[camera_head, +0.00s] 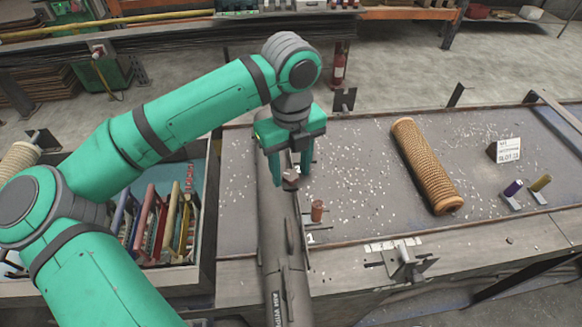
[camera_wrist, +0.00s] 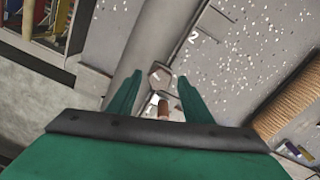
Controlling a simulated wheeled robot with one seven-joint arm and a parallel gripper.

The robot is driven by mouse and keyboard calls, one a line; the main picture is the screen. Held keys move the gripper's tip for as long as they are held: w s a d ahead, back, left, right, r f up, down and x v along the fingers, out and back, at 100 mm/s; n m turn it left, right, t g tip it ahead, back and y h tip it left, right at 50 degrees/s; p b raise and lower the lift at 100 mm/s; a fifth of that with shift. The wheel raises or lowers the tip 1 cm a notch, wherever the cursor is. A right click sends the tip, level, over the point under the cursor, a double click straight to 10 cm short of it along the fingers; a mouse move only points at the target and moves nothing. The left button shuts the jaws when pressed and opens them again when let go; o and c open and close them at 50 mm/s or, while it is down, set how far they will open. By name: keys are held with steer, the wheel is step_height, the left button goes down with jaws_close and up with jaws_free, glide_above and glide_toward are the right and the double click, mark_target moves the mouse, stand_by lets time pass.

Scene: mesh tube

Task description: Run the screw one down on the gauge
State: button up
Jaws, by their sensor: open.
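My gripper (camera_head: 290,172) is open and points down above the dark grey tube at the left side of the bench. A small grey-brown block (camera_head: 291,181) shows between the fingertips; it also shows in the wrist view (camera_wrist: 160,74). I cannot tell whether the fingers touch it. A short copper-coloured cylinder (camera_head: 317,210) stands upright just right of the tube, and shows in the wrist view (camera_wrist: 163,110) nearer the camera's lower edge. I cannot tell for certain which part is the screw or the gauge.
The dark grey tube (camera_head: 272,222) runs along the bench's left part. A tan mesh tube (camera_head: 424,165) lies to the right. Beyond it are a printed card (camera_head: 508,149), a purple cylinder (camera_head: 512,188) and an olive one (camera_head: 541,183). White specks cover the speckled bench top (camera_head: 360,190).

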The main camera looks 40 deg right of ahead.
steer(key=c, duration=1.1)
steer(key=shift+o, duration=0.2)
